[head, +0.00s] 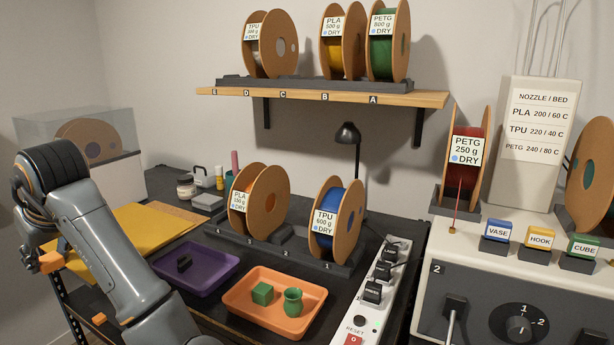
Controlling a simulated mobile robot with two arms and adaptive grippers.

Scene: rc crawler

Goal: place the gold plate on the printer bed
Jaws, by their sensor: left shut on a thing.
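The gold plate (155,228) is a flat yellow sheet at the left end of the dark bench, partly hidden behind my left arm. Its left part reaches past the arm, close to my left gripper (50,262). The gripper's orange finger part shows at the plate's left edge, and the gripper is shut on the plate. The exact contact is mostly hidden. I cannot make out the printer bed in this view. My right gripper is not in view.
A purple tray (218,258) holds a dark part; an orange tray (240,305) holds a green cube and vase. Spools (335,222) stand behind, with a switch strip (362,318) to their right. A control console (480,285) fills the right. A clear-topped box (60,128) stands back left.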

